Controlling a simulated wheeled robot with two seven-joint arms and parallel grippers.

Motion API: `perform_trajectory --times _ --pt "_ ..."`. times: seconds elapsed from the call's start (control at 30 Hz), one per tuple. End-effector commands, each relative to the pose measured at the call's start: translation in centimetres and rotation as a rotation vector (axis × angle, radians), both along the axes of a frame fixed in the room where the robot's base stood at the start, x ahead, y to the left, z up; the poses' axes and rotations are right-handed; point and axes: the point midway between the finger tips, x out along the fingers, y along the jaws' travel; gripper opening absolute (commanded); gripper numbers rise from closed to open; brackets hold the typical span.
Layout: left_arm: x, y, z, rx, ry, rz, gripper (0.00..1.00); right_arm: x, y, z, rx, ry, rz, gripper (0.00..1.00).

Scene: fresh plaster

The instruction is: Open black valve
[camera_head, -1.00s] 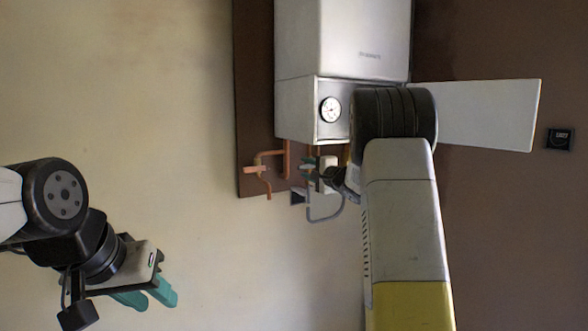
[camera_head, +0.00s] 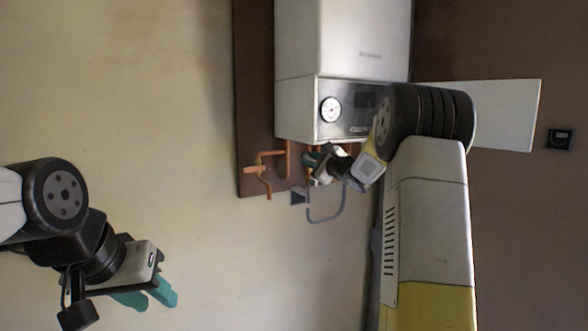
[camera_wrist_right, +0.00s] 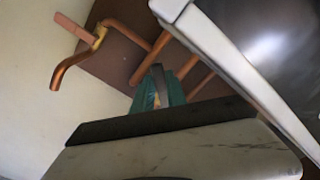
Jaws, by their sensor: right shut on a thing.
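My right gripper (camera_head: 312,161) is at the pipes just below the boiler, with its wrist turned over to the side. In the right wrist view its teal fingers (camera_wrist_right: 158,90) are shut on a narrow dark piece, the black valve's handle (camera_wrist_right: 159,84). The fingers hide most of the valve, so its exact angle is hard to tell. In the head view the valve is too small and covered to make out. My left gripper (camera_head: 148,296) is open and empty at the lower left, away from the wall pipes.
The white boiler (camera_head: 345,40) with a round gauge (camera_head: 331,109) hangs on a brown board (camera_head: 254,90). A copper pipe with an orange-brown handle (camera_head: 256,170) is left of my right gripper. A grey looped hose (camera_head: 325,219) hangs below. An open white panel (camera_head: 508,115) sticks out right.

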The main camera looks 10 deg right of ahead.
Motion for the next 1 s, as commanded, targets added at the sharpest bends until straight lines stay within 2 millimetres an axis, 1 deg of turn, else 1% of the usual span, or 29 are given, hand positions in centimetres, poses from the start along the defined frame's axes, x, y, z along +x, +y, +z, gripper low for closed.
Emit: perform_trajectory --times 0.23,0.47,0.63,0.7,0.83,1.0 --pt "0.0 0.0 0.0 0.0 0.0 0.0 0.35 0.0 -0.2 -0.1 0.002 0.003 -0.002 0.0" --pt "0.0 0.0 0.0 0.0 0.0 0.0 0.35 0.2 -0.6 -0.5 0.062 0.031 -0.005 0.0" --pt "0.0 0.0 0.0 0.0 0.0 0.0 0.35 0.1 -0.9 -0.1 0.112 0.044 -0.006 0.0" --pt "0.0 0.0 0.0 0.0 0.0 0.0 0.35 0.3 -0.8 -0.6 0.131 0.061 -0.005 0.0" --pt "0.0 0.0 0.0 0.0 0.0 0.0 0.35 0.4 -0.8 -0.9 0.166 0.078 -0.004 0.0" --pt "0.0 0.0 0.0 0.0 0.0 0.0 0.35 0.3 -1.2 -0.3 0.215 0.089 -0.006 0.0"
